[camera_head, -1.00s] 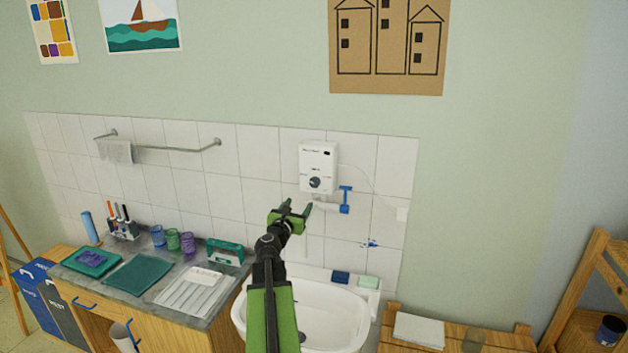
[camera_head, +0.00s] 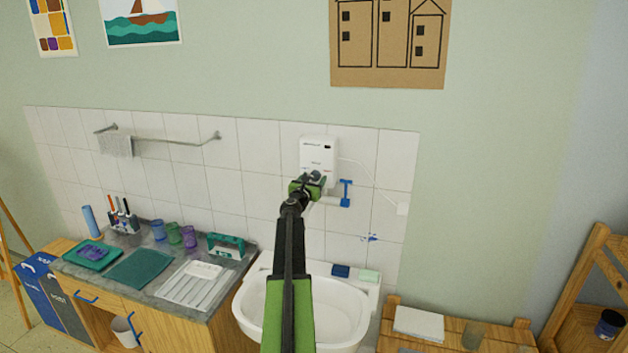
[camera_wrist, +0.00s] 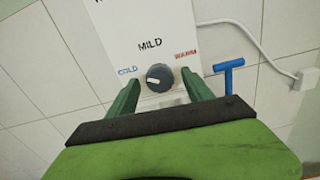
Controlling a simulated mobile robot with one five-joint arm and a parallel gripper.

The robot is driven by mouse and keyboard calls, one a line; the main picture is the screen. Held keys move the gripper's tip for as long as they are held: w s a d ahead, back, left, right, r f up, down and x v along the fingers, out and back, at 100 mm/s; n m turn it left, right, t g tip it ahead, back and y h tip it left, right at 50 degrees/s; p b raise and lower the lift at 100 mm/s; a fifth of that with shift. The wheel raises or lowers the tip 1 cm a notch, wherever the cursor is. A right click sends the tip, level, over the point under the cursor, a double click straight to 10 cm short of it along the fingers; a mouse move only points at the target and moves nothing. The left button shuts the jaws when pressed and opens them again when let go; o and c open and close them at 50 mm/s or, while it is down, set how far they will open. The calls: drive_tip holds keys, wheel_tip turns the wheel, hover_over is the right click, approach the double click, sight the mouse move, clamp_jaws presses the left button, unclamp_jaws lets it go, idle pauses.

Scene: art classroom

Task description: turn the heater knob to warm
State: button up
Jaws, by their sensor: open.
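The white heater (camera_head: 318,154) hangs on the tiled wall above the sink. In the wrist view the heater panel (camera_wrist: 150,22) carries the words COLD in blue at left, MILD in black at top and WARM in red at right. The dark round knob (camera_wrist: 159,77) has a pale pointer mark aimed left, toward the COLD side. My green gripper (camera_wrist: 163,95) is open, with one finger on each side of the knob and some room between. In the head view my gripper (camera_head: 313,180) covers the lower heater and hides most of the knob.
A blue T-shaped handle (camera_wrist: 229,74) sits just right of the heater, close to my right finger; it also shows in the head view (camera_head: 346,193). A white cable runs to a wall box (camera_head: 403,208). The sink (camera_head: 330,312) is below.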

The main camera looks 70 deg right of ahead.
drive_tip(key=shift+d, duration=0.25)
drive_tip(key=shift+c, duration=0.2)
drive_tip(key=c, duration=1.2)
clamp_jaws()
